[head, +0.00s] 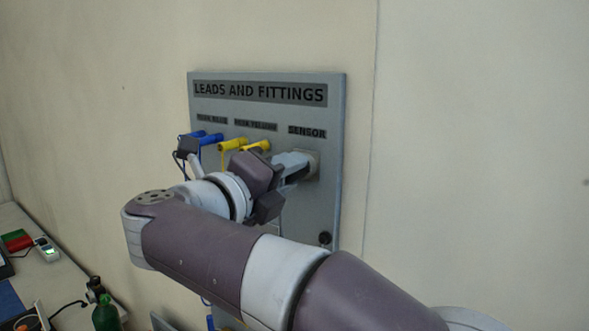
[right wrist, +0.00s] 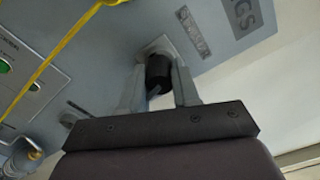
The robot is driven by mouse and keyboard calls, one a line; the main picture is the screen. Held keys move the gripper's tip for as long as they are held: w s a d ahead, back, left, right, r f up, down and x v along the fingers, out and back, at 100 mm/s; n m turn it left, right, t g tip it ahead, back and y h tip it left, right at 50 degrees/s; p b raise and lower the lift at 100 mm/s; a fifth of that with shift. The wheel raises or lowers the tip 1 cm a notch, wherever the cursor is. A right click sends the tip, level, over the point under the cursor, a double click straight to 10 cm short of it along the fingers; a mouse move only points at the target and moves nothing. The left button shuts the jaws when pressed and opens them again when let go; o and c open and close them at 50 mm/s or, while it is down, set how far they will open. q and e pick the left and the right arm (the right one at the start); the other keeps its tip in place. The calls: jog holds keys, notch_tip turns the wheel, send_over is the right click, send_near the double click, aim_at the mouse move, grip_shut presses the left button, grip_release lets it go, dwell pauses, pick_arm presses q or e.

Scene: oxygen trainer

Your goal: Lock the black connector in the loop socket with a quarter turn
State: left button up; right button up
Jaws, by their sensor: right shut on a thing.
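The black connector (right wrist: 158,72) shows in the right wrist view between the two grey fingers of my right gripper (right wrist: 160,84). It meets a pale square socket plate (right wrist: 159,46) on the board. In the head view my right gripper (head: 296,164) reaches the socket plate (head: 314,163) under the label SENSOR, and its fingers hide the connector. My right gripper is shut on the connector. No readable label names a loop socket, and how far the connector is turned is not clear. My left gripper is not in view.
The grey board (head: 334,130) is headed LEADS AND FITTINGS. Blue plugs (head: 208,138) and yellow plugs (head: 232,144) with hanging leads are left of the gripper. A yellow lead (right wrist: 62,48) crosses the wrist view. The right wall is bare.

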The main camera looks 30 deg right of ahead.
jog(key=shift+r+n+p, duration=0.25)
jog(key=shift+n+p, duration=0.15)
jog(key=shift+n, duration=0.9)
jog(key=shift+f, duration=0.2)
jog(key=shift+r+n+p, duration=0.25)
jog(key=shift+n+p, duration=0.6)
jog(key=shift+n, duration=0.15)
jog(key=shift+n+p, duration=0.3)
jog(key=shift+n, duration=0.2)
jog(key=shift+f+n, duration=0.15)
jog(key=shift+n, duration=0.15)
jog(key=shift+f, duration=0.1)
